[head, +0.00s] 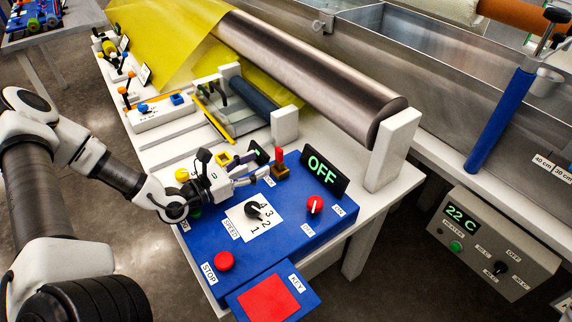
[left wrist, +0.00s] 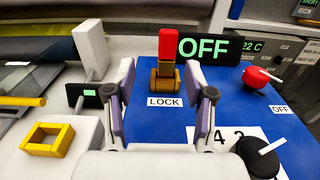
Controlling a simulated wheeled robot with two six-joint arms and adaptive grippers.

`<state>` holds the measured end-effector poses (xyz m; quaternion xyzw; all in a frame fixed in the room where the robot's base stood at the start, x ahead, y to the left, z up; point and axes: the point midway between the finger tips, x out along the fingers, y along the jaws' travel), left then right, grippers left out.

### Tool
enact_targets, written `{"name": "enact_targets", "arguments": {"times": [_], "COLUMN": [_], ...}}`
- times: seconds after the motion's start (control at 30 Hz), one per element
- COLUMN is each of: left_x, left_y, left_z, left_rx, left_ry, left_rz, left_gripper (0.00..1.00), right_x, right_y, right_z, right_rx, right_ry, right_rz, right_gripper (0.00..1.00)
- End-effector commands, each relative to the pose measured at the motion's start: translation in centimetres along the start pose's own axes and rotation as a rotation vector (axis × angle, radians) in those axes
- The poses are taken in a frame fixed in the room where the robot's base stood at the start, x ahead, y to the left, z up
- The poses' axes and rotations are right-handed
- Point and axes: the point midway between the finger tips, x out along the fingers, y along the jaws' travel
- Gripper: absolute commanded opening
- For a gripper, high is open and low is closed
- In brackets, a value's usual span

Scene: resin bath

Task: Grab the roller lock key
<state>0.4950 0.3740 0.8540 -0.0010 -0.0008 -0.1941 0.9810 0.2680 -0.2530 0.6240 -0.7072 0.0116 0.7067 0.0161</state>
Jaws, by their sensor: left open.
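The roller lock key (head: 279,156) is a small red upright piece in a brass-coloured lock block (head: 280,172) on the blue control panel (head: 322,222). In the left wrist view the red key (left wrist: 166,45) stands in the brass block (left wrist: 164,80), above a LOCK label. My left gripper (head: 256,168) is over the panel, just left of the lock. Its fingers (left wrist: 158,85) are open and empty; the lock and key appear between and beyond them. My right gripper is not in view.
A red square marked KEY (head: 268,299) lies at the panel's front. A black dial (head: 256,210), red knob (head: 315,204), red STOP button (head: 224,261) and OFF display (head: 325,172) surround the lock. A yellow square frame (left wrist: 48,139) sits left. A metal roller (head: 310,80) lies behind.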

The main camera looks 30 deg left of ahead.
Motion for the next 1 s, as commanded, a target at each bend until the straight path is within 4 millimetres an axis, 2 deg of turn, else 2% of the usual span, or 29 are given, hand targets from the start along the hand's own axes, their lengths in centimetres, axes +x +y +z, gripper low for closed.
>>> {"name": "enact_targets", "arguments": {"times": [0.03,0.1,0.27,0.53,0.63,0.83,0.87,0.9,1.0], "left_x": [0.6,1.3,2.5,6.2,6.8,6.9,6.9,6.9,6.9], "left_y": [-0.1,-0.2,-0.4,-1.0,-1.0,-0.9,-0.9,-0.9,-0.9], "left_z": [-0.4,-0.3,-0.1,0.1,0.3,0.3,0.3,0.3,0.3], "left_rx": [0.004,0.004,0.004,0.005,0.002,0.001,0.001,0.001,0.001], "left_ry": [0.002,0.002,0.002,0.003,0.002,0.000,0.000,0.001,0.001], "left_rz": [-0.006,-0.006,-0.005,-0.006,-0.004,-0.002,-0.002,-0.002,-0.002], "left_gripper": [0.54,0.54,0.54,0.54,0.54,0.54,0.47,0.33,0.00], "right_x": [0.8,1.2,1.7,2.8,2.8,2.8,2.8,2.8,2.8], "right_y": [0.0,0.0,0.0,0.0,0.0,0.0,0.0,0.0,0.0], "right_z": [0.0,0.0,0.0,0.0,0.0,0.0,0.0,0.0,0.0], "right_rx": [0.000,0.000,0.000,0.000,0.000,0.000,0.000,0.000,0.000], "right_ry": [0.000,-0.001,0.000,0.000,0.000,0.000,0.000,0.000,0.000], "right_rz": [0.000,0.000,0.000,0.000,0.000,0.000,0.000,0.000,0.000], "right_gripper": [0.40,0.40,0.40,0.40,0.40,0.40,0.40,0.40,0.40]}}
